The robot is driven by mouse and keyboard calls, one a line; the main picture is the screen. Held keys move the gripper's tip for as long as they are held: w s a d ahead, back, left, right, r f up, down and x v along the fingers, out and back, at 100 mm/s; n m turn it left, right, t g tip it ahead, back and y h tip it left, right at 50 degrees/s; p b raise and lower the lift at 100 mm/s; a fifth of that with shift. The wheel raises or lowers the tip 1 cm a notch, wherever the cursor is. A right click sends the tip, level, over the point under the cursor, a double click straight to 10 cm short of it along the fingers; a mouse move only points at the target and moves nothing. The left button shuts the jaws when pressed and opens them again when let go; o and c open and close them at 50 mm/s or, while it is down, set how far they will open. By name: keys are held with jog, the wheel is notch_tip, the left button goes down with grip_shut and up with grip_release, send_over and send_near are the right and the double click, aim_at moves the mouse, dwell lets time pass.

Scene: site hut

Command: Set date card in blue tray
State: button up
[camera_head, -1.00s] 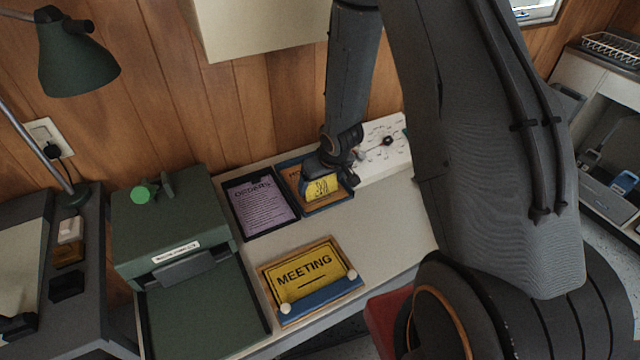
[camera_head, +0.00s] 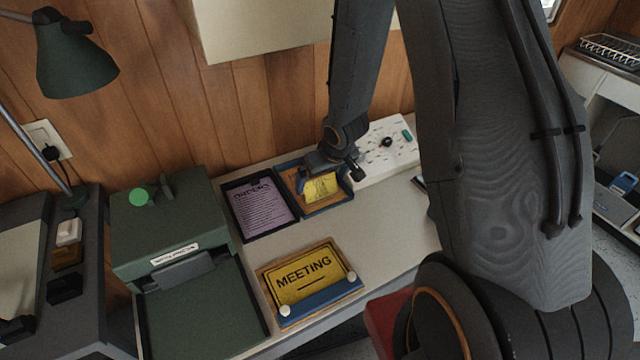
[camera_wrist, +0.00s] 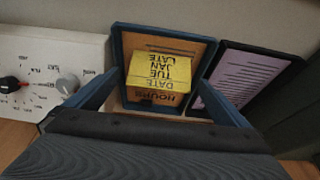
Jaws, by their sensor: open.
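The yellow date card (camera_head: 321,187) lies in the blue tray (camera_head: 331,208), on its brown face. In the wrist view the card (camera_wrist: 160,72) shows black lettering, upside down, within the rim of the tray (camera_wrist: 118,42). My gripper (camera_head: 330,168) is just above the tray, at its back part. In the wrist view my gripper (camera_wrist: 158,86) is open, its two blue fingers on either side of the card with gaps between. Whether the card lies fully flat is hard to tell.
A black tray (camera_head: 238,222) with a lilac orders sheet stands left of the blue tray. A white panel with knobs (camera_head: 398,160) stands right. A yellow MEETING sign (camera_head: 303,277) on a wooden board lies in front. A green machine (camera_head: 165,225) stands left. Bare worktop lies front right.

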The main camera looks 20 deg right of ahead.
jog(key=s+d+r+m+g+h+p, duration=0.1)
jog(key=s+r, duration=0.4)
jog(key=r, duration=0.3)
jog(key=s+d+r+h+p, duration=0.1)
jog(key=s+r, duration=0.4)
jog(key=r, duration=0.3)
jog(key=s+a+r+m+g+y, duration=0.1)
jog(key=s+r, duration=0.3)
jog(key=s, duration=0.4)
jog(key=shift+a, duration=0.85)
notch_tip(320, 180, down, 4)
jog(key=g+b, duration=0.1)
jog(key=b, duration=0.2)
